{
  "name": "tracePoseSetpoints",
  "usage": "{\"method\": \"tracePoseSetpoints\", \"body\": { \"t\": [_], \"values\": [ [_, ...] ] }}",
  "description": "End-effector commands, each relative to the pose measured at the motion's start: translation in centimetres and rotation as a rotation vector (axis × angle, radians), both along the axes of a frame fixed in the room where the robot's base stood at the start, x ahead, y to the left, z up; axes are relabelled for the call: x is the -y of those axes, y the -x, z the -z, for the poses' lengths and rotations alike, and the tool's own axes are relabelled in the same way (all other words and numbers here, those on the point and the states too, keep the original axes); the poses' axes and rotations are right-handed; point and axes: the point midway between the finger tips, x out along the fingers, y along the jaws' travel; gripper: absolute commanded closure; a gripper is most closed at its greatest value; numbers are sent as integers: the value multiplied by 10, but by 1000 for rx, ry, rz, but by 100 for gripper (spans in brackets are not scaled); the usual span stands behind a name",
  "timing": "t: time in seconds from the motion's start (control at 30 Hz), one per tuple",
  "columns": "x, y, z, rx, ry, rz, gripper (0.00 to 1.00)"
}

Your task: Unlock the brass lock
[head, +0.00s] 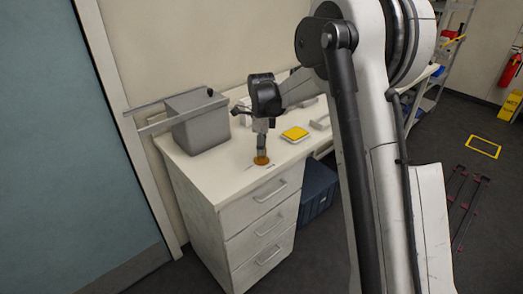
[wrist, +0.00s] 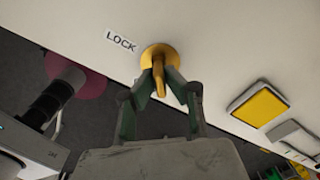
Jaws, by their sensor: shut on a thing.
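The brass lock (head: 261,161) sits on the white top of the drawer cabinet, near its front edge. In the wrist view it shows as a round brass plate (wrist: 152,54) with a narrow brass lever standing out from it. A label reading LOCK (wrist: 121,41) is beside the plate. My gripper (head: 261,150) points down onto the lock from above. In the wrist view my gripper's green-padded fingers (wrist: 160,85) are on either side of the lever and shut on it. The fingers hide part of the plate and lever.
A grey box (head: 198,124) with a rail stands on the cabinet, left of my gripper. A yellow-topped square pad (head: 295,133) lies to the right and also shows in the wrist view (wrist: 262,105). Drawers with handles (head: 270,192) are below; a blue bin (head: 317,190) is beside them.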

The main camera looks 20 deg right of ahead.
Motion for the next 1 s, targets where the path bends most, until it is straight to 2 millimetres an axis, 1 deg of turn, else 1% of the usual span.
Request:
{"method": "tracePoseSetpoints", "body": {
  "t": [0.27,0.37,0.5,0.63,0.73,1.0],
  "values": [
    [0,1,1,-1,1,23,100],
    [0,1,2,-1,0,111,100],
    [0,1,3,-1,0,271,100],
    [0,1,2,-1,0,381,100],
    [0,1,1,-1,0,415,100],
    [0,1,1,-1,0,423,100]
  ]
}}
